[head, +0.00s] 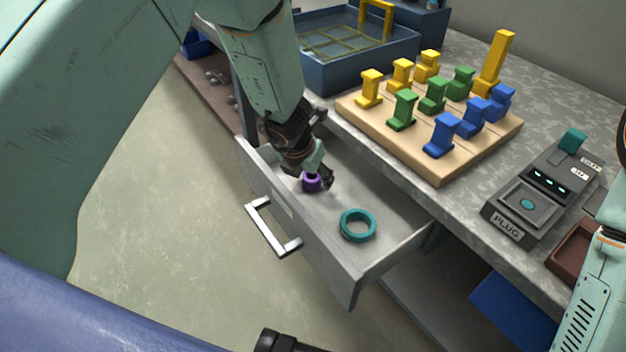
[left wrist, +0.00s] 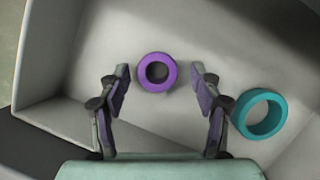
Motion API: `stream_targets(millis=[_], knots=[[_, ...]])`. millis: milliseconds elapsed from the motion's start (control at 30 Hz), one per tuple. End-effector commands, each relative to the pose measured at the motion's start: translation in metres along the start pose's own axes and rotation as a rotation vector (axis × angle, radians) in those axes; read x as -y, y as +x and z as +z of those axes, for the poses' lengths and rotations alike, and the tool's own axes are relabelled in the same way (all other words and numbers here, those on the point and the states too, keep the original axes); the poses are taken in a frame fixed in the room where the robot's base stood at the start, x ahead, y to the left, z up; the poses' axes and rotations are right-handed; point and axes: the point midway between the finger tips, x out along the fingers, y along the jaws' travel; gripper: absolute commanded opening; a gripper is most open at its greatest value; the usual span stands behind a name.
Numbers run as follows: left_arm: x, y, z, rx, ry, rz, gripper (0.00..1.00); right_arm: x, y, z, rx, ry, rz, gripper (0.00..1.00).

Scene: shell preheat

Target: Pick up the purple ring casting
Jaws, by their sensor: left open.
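The purple ring casting (head: 311,183) lies in the open drawer (head: 395,228), partly hidden by my left gripper (head: 316,178) in the head view. In the left wrist view the purple ring (left wrist: 157,87) lies flat on the drawer floor, just ahead of and between the open fingers of my left gripper (left wrist: 160,86). The fingers stand on either side with gaps, and nothing is held. A teal ring (head: 344,236) lies in the same drawer to the right, and it also shows in the left wrist view (left wrist: 239,116) outside the right finger. My right gripper is not clearly in view.
Drawer walls surround the rings, and a silver handle (head: 270,238) is on the front. On the bench above are a wooden board (head: 440,172) with several coloured pieces, a blue tray (head: 350,77) and a grey device marked PLUG (head: 545,190).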

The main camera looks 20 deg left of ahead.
Motion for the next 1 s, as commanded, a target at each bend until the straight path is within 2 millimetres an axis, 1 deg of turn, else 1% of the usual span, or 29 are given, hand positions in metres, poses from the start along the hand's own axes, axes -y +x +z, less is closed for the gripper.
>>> stream_targets(millis=[33, 100, 300, 1000], knots=[[-0.0004, 0.0042, 0.0005, 0.001, -0.002, 0.0, 0.65, 0.0, 0.0015, 0.0001, 0.0, 0.0, 0.0, 0.4], [-0.0007, 0.0059, 0.001, 0.001, -0.001, 0.0, 0.65, 0.0, 0.0016, 0.0001, 0.0, 0.0, 0.0, 0.4], [-0.0013, 0.006, 0.0029, 0.001, -0.001, 0.0, 0.64, 0.0, 0.0012, 0.0, 0.0, 0.0, 0.0, 0.4], [-0.0013, 0.0058, 0.0029, 0.001, -0.001, 0.0, 0.05, 0.0, 0.0012, -0.0001, 0.0, 0.0, 0.0, 0.4]])
